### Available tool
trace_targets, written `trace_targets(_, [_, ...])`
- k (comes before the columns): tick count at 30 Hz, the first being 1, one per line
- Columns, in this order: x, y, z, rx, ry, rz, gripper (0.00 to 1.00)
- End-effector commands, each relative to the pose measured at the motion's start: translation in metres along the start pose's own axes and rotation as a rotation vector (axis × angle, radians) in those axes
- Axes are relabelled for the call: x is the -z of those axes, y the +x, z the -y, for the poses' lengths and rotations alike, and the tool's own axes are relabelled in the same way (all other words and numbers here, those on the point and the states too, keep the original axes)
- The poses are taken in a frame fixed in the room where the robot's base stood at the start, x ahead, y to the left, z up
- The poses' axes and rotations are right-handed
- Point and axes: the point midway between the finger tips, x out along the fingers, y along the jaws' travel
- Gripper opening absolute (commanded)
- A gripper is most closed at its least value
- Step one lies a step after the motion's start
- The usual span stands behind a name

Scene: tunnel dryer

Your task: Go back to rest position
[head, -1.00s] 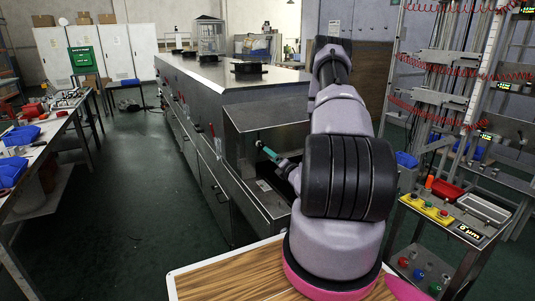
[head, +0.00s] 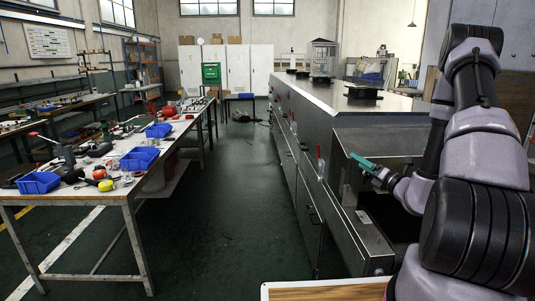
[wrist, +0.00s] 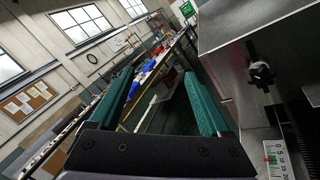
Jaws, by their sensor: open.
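My gripper (head: 362,162) is at the end of my bent arm, at the right of the head view, in front of the open end of the steel tunnel dryer (head: 385,117). In the wrist view its two green fingers (wrist: 160,98) stand wide apart with nothing between them. The dryer's metal housing (wrist: 268,28) is close on the right of the wrist view, with a black knob (wrist: 261,73) and a small scale (wrist: 276,160). I cannot tell from the head view how far the fingers are from the housing.
A long workbench (head: 136,190) with blue bins (head: 140,158) and tools stands on the left. The dark green floor aisle (head: 235,200) between bench and dryer is clear. White cabinets (head: 238,68) and a green sign (head: 211,73) are at the back. A wood-topped surface (head: 325,292) is in front.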

Motion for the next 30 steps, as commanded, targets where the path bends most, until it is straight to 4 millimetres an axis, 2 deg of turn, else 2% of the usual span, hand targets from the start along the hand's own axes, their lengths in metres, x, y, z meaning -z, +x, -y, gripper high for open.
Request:
trace_targets(1, [-0.007, 0.012, -0.037, -0.097, -0.071, -0.06, 0.81])
trace_targets(3, [-0.007, 0.02, -0.082, -0.218, -0.163, -0.149, 0.81])
trace_targets(6, [-0.002, 0.02, -0.141, -0.383, -0.305, -0.275, 0.81])
trace_targets(9, [0.006, 0.011, -0.194, -0.535, -0.462, -0.397, 0.81])
trace_targets(12, [0.015, -0.006, -0.237, -0.675, -0.634, -0.515, 0.81])
trace_targets(15, [0.023, -0.029, -0.271, -0.802, -0.819, -0.628, 0.81])
trace_targets(18, [0.029, -0.054, -0.294, -0.915, -1.019, -0.733, 0.81])
trace_targets(23, [0.029, -0.093, -0.315, -1.056, -1.368, -0.884, 0.81])
trace_targets(26, [0.021, -0.115, -0.321, -1.119, -1.603, -0.963, 0.81])
trace_targets(30, [0.001, -0.14, -0.325, -1.165, -1.95, -1.054, 0.81])
